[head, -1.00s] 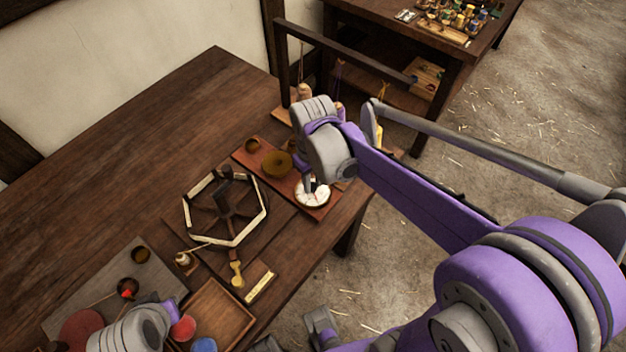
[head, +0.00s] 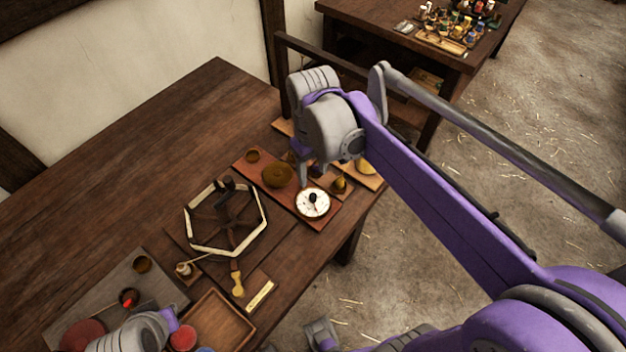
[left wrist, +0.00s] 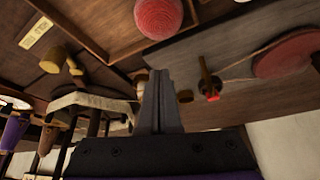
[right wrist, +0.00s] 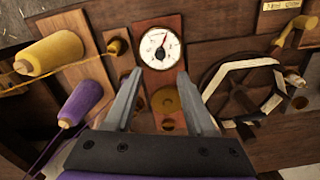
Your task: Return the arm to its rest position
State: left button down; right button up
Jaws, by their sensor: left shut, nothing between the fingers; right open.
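My right gripper (head: 312,172) is above the red-brown board at the back right of the table. In the right wrist view its two fingers (right wrist: 158,100) are spread apart with nothing held. Beneath and beyond them lie a white dial (right wrist: 158,47) and a round brass disc (right wrist: 166,101) on the board. My left gripper is low at the front left, partly cut off by the frame edge in the head view. In the left wrist view its fingers (left wrist: 160,100) are together and empty, close to the dark grey board.
A hexagonal wooden reel (head: 226,218) stands mid-table. A yellow spool (right wrist: 50,53) and a purple spool (right wrist: 84,102) are beside the board. The back left of the table (head: 120,165) is clear.

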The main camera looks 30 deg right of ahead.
pick_arm(q)
jog(key=shift+r, duration=0.1)
pick_arm(e)
jog(key=shift+r, duration=0.8)
pick_arm(q)
jog(key=shift+w+r, duration=0.1)
jog(key=r+p, duration=0.1)
jog(key=w+r+p, duration=0.1)
jog(key=r+p, duration=0.1)
jog(key=shift+r, duration=0.3)
pick_arm(e)
jog(key=s+a+f+m+t, duration=0.1)
jog(key=s+a+f+t, duration=0.2)
jog(key=s, duration=0.7)
notch_tip(320, 180, down, 3)
jog(key=shift+r+m+t, duration=0.15)
jog(key=shift+m+t, duration=0.15)
jog(key=shift+t, duration=0.9)
